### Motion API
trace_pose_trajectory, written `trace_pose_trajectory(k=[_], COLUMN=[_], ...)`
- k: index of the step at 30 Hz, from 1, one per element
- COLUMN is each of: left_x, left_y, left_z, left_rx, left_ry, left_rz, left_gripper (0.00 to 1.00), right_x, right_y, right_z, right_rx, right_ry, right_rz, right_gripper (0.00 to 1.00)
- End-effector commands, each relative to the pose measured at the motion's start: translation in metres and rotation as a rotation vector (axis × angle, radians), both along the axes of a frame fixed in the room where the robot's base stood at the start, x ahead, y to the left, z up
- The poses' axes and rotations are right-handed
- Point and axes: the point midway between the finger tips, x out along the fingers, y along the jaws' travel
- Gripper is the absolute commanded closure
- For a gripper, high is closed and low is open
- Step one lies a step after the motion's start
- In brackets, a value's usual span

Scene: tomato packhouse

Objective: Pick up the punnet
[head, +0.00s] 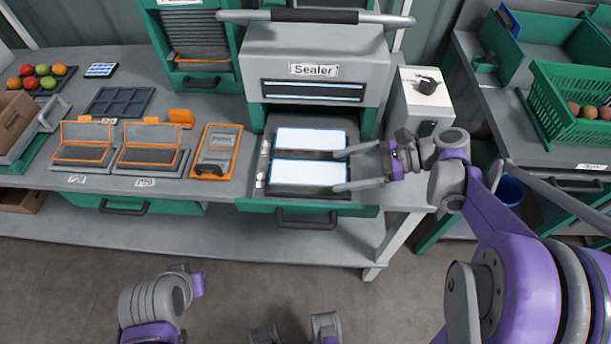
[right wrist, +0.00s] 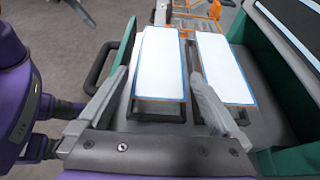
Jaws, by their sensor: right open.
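Two punnets with flat white tops and thin blue edges lie side by side in the sealer's open drawer (head: 258,190): a near punnet (head: 309,173) and a far punnet (head: 311,139). My right gripper (head: 335,170) is open and empty at their right end, its fingers pointing left. In the right wrist view, the near punnet (right wrist: 160,62) lies ahead between the spread fingers (right wrist: 158,73). The far punnet (right wrist: 224,68) is beyond the right finger. Contents under the white tops are hidden.
The sealer (head: 313,55) stands over the drawer's back. A grey control box (head: 415,100) is right of it. Orange-framed trays (head: 150,146) and an orange-edged device (head: 216,152) are left. A green crate (head: 570,105) with tomatoes stands on the right bench.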

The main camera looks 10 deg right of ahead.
Motion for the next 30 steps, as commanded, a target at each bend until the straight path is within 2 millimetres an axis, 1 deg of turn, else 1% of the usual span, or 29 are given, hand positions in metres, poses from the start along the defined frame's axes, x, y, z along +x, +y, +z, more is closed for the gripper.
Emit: trace_pose_trajectory(k=[1,3,8,16,20,26,29,30], left_x=[0.000,0.000,0.000,0.000,0.000,0.000,0.000,0.000], left_y=[0.000,0.000,0.000,0.000,0.000,0.000,0.000,0.000], left_z=[0.000,0.000,-0.001,-0.002,-0.002,-0.002,-0.002,-0.002], left_rx=[0.000,0.000,0.000,0.000,0.000,0.000,0.000,0.000], left_ry=[0.000,0.000,0.000,0.001,0.001,0.001,0.001,0.001], left_rz=[0.000,0.000,0.000,0.000,0.000,0.000,0.000,0.000], left_gripper=[1.00,1.00,1.00,1.00,1.00,1.00,1.00,1.00], right_x=[0.002,0.003,0.006,0.017,0.019,0.019,0.019,0.019], right_y=[0.007,0.013,0.023,0.058,0.064,0.064,0.064,0.064], right_z=[-0.003,-0.006,-0.010,-0.025,-0.028,-0.028,-0.028,-0.028], right_rx=[0.000,0.000,-0.001,-0.002,-0.003,-0.003,-0.003,-0.003], right_ry=[-0.001,-0.001,-0.001,-0.002,-0.002,-0.002,-0.002,-0.002], right_rz=[0.003,0.003,0.003,0.003,0.000,-0.001,-0.001,-0.001], right_gripper=[0.00,0.00,0.00,0.00,0.00,0.00,0.16,0.23])
